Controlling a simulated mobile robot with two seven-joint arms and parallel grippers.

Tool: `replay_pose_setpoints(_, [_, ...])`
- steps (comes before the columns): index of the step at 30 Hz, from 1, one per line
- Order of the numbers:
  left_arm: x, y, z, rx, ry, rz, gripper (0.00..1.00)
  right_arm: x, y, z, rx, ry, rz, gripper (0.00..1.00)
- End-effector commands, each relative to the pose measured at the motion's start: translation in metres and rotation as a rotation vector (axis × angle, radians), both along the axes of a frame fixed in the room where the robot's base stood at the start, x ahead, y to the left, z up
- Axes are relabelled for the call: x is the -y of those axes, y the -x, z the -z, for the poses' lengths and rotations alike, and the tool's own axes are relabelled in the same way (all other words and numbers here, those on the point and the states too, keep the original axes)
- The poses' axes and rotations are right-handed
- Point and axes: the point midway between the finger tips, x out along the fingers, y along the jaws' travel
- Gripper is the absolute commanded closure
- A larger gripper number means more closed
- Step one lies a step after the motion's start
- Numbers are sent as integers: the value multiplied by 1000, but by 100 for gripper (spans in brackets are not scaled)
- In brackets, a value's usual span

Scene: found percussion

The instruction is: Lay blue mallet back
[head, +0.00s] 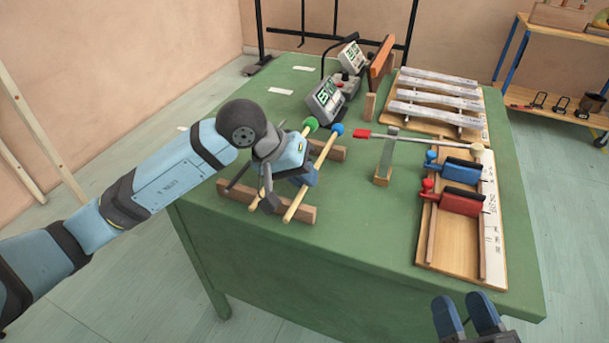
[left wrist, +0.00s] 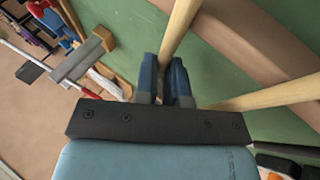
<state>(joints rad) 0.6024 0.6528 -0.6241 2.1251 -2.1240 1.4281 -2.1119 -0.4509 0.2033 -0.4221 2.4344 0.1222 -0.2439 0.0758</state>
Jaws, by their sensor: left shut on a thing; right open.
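The blue mallet has a blue ball head (head: 338,129) and a pale wooden stick (head: 323,157). My left gripper (head: 306,178) is shut on its stick; the left wrist view shows the stick (left wrist: 181,28) running between the fingers (left wrist: 166,66). The stick lies over a rest with a front wooden bar (head: 235,193) and a back bar (head: 334,150); I cannot tell whether it touches them. The green mallet (head: 311,123) lies beside it on the left, partly hidden by my gripper. My right gripper (head: 467,316) is open and empty at the table's front right.
A wooden board (head: 447,245) with blue and red clamps and a board of metal bars (head: 436,97) are further right. Electronic boxes (head: 325,101) stand behind. The front table area is clear.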

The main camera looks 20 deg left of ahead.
Motion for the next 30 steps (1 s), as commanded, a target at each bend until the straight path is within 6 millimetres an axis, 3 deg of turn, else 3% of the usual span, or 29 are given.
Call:
replay_pose_setpoints(4, [0, 0, 0, 0, 0, 0, 100, 0, 0, 0, -1, 0, 0, 48])
replay_pose_setpoints(6, [0, 0, 0, 0, 0, 0, 76, 0, 0, 0, 0, 0, 0, 48])
replay_pose_setpoints(8, [0, 0, 0, 0, 0, 0, 62, 0, 0, 0, 0, 0, 0, 48])
replay_pose_setpoints(9, [0, 0, 0, 0, 0, 0, 60, 0, 0, 0, 0, 0, 0, 48])
replay_pose_setpoints(22, [0, 0, 0, -1, 0, 0, 60, -1, -2, 4, -49, 31, -20, 48])
replay_pose_setpoints(30, [-33, 21, -54, 3, -4, -3, 60, 0, 0, -20, 12, -3, 3, 48])
